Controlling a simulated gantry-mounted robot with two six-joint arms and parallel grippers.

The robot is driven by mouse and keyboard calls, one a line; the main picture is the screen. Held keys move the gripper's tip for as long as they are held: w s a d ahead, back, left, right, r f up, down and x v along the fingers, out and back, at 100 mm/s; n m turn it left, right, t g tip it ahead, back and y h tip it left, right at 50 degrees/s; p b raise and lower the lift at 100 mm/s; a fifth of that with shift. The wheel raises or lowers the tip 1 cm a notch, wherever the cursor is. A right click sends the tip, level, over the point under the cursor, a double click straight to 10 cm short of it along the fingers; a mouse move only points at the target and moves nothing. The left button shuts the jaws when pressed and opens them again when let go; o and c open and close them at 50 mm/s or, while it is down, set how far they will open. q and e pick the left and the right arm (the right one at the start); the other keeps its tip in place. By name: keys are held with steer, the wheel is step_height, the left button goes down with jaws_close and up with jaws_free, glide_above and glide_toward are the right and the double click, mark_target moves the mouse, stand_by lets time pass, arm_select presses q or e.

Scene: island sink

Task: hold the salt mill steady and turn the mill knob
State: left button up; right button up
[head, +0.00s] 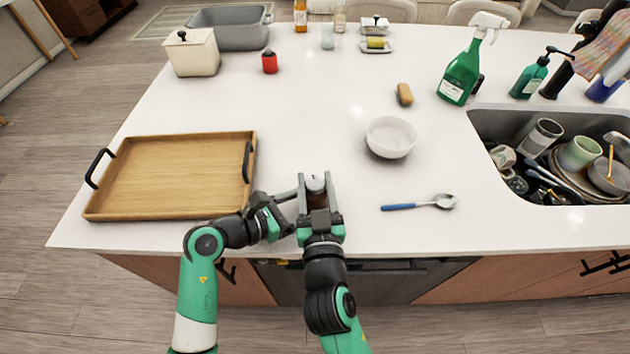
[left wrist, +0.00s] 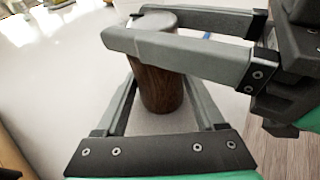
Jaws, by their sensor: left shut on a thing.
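The salt mill (head: 317,201) stands upright near the counter's front edge, with a dark brown wooden body and a pale grey top knob (head: 315,182). My left gripper (head: 290,198) comes in low from the left and is shut on the mill's body; its fingers flank the brown body (left wrist: 158,92) in the left wrist view. My right gripper (head: 316,187) reaches from the front, with one finger on each side of the knob. In the left wrist view its fingers cross at knob height (left wrist: 175,38) and hide part of the mill's upper end. I cannot tell whether they press on the knob.
A wooden tray (head: 178,175) with black handles lies left. A blue-handled spoon (head: 420,203) and a white bowl (head: 391,137) are to the right. The sink (head: 490,122) full of dishes is far right. The counter behind the mill is clear.

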steer(key=o, duration=0.4)
steer(key=s+d, duration=0.1)
steer(key=s, duration=1.1)
steer(key=w, duration=1)
steer(key=w+a, duration=0.1)
steer(key=w, duration=0.4)
steer(key=shift+a+r, duration=0.1)
steer(key=shift+r, duration=0.25)
